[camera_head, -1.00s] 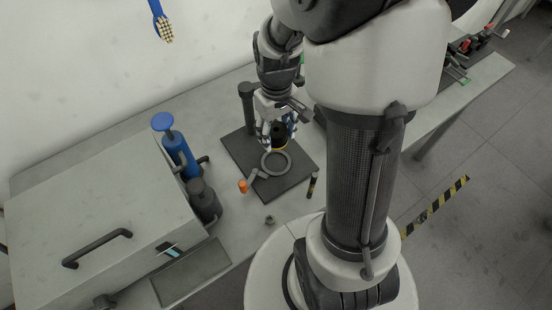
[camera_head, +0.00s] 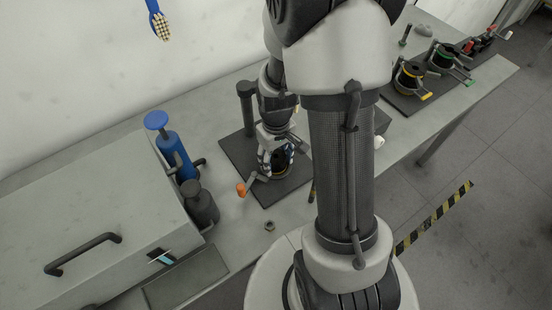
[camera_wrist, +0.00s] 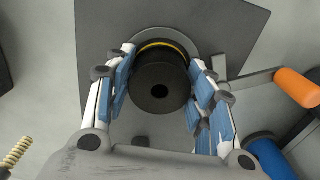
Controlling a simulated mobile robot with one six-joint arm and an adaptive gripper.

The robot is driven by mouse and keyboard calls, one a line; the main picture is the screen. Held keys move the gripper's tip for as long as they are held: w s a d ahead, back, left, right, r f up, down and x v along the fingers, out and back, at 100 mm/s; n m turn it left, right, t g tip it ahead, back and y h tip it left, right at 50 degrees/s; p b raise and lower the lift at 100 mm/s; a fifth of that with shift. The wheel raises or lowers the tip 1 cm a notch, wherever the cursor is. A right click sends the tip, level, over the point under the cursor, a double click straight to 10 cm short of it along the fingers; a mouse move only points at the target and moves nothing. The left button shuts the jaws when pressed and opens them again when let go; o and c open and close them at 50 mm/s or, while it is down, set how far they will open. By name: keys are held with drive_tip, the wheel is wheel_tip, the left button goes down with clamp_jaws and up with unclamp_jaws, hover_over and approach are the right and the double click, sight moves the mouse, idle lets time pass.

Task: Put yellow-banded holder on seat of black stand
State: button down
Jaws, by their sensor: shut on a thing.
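The yellow-banded holder (camera_wrist: 158,92) is a black cylinder with a thin yellow band near its far end. My gripper (camera_wrist: 160,100) is shut on it, with blue-padded fingers on either side. The black stand (camera_head: 238,153) is a dark plate with a post; its ring seat (camera_wrist: 193,40) shows as a grey arc around the banded end. In the head view my gripper (camera_head: 276,165) is low over the seat, largely hiding the seat and holder. I cannot tell whether the holder rests in the seat or hangs just above it.
An orange-tipped lever (camera_head: 242,189) projects beside the seat. A blue pump-like cylinder (camera_head: 172,148) and a dark canister (camera_head: 200,203) stand left of the plate. A nut (camera_head: 269,226) lies in front. Yellow-, green- and red-handled fixtures (camera_head: 411,79) stand at the right.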

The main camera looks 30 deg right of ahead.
drive_tip(key=shift+f, duration=0.1)
drive_tip(key=c, duration=1)
unclamp_jaws()
wheel_tip(320, 180, up, 12)
drive_tip(key=p, duration=0.4)
drive_tip(key=s+a+r+t, duration=0.2)
drive_tip(key=s+a+r, duration=0.3)
drive_tip(key=r, duration=0.3)
drive_tip(key=s+a+r+t, duration=0.2)
drive_tip(key=s+a+r, duration=0.3)
drive_tip(key=s+r, duration=0.3)
drive_tip(key=shift+s+a+r+t, duration=0.3)
drive_tip(key=shift+a+r, duration=0.05)
drive_tip(key=shift+r, duration=0.3)
